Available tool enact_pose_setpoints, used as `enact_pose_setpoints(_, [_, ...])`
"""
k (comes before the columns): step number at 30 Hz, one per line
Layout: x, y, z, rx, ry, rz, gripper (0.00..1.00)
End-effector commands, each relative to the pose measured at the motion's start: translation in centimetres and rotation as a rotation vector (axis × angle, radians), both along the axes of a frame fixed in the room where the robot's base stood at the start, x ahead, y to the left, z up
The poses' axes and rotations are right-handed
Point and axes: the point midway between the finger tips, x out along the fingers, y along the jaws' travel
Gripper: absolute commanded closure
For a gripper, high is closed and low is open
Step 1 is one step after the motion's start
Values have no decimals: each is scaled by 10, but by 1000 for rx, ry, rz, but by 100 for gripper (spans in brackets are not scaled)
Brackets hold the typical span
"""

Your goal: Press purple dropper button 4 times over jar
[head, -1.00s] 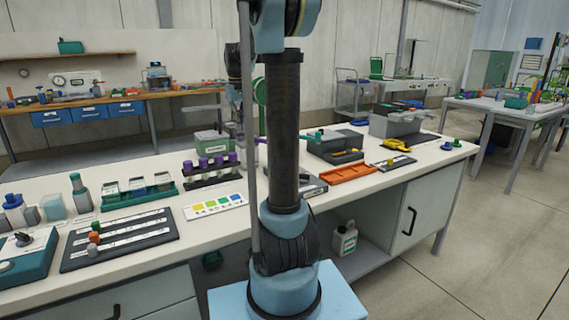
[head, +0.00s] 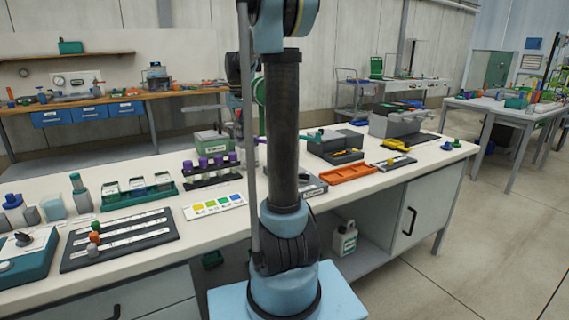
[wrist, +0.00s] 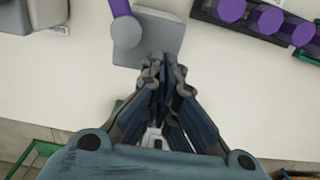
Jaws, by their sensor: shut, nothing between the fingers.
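In the head view a bit of purple (head: 262,140) shows beside my arm's column. My gripper (wrist: 165,68) is shut and empty. Its fingertips are at the block's lower edge in the picture, just below and right of the round purple end; I cannot tell whether they touch. My gripper is hidden behind my arm in the head view. I cannot make out the jar for certain.
A dark rack with purple-capped vials (head: 203,162) stands left of my arm; purple caps (wrist: 270,19) show at the wrist view's upper right. A colour card (head: 214,206), an orange tray (head: 348,173) and a green-lidded box (head: 212,143) share the bench. The bench front is mostly clear.

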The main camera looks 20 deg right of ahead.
Motion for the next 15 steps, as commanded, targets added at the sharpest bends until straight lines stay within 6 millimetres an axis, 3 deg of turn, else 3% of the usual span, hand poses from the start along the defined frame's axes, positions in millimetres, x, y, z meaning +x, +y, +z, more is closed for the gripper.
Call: enact_pose_setpoints(15, [0, 0, 7, 0, 0, 0, 100])
